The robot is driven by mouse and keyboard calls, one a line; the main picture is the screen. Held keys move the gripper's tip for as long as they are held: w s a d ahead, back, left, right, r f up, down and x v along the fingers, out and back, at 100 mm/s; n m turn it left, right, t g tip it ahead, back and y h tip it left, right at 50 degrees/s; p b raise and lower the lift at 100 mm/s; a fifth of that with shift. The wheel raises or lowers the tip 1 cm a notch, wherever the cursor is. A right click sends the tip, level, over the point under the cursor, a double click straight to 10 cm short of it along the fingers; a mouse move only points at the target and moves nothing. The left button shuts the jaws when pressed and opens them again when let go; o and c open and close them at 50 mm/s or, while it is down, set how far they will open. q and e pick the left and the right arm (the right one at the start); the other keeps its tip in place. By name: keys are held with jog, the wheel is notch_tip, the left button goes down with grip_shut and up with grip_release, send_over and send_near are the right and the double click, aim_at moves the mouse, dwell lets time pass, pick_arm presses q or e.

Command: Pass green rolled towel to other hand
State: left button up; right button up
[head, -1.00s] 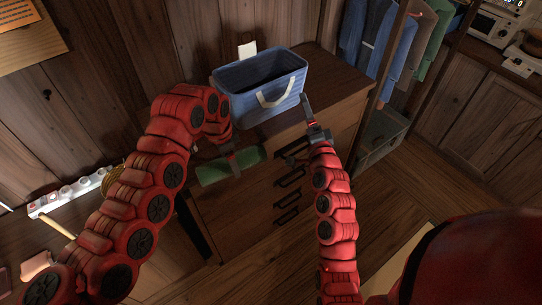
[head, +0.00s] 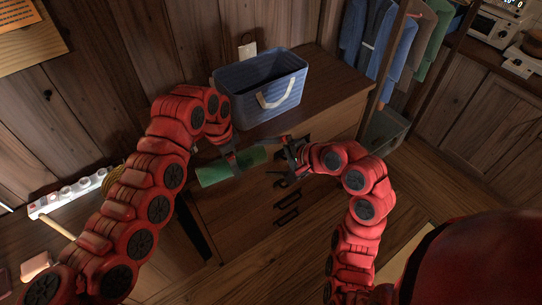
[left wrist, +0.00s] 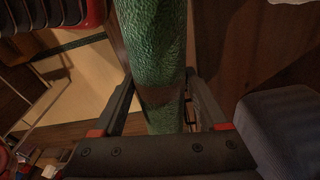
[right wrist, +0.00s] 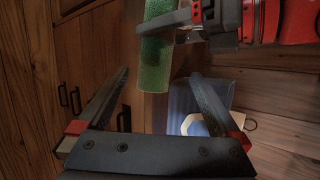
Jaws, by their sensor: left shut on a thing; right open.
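The green rolled towel (head: 216,173) is held in the air in front of the wooden dresser, lying roughly level. My left gripper (head: 232,163) is shut around its middle; in the left wrist view the towel (left wrist: 155,50) runs between the two fingers. My right gripper (head: 287,152) is just to the right of the towel's right end. In the right wrist view its fingers (right wrist: 160,85) are spread wide, and the towel's free end (right wrist: 155,60) shows beyond and between them, not gripped. The left gripper also shows there, across the towel (right wrist: 195,20).
A blue basket (head: 250,105) with a white handle stands on the dresser top (head: 335,92), behind the towel. The dresser's drawers with dark handles (head: 287,198) lie below the grippers. A rack of hanging clothes (head: 385,40) stands at the right. A white power strip (head: 65,194) is at the left.

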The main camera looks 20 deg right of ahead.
aim_at(242, 158)
jog(key=x, duration=1.1)
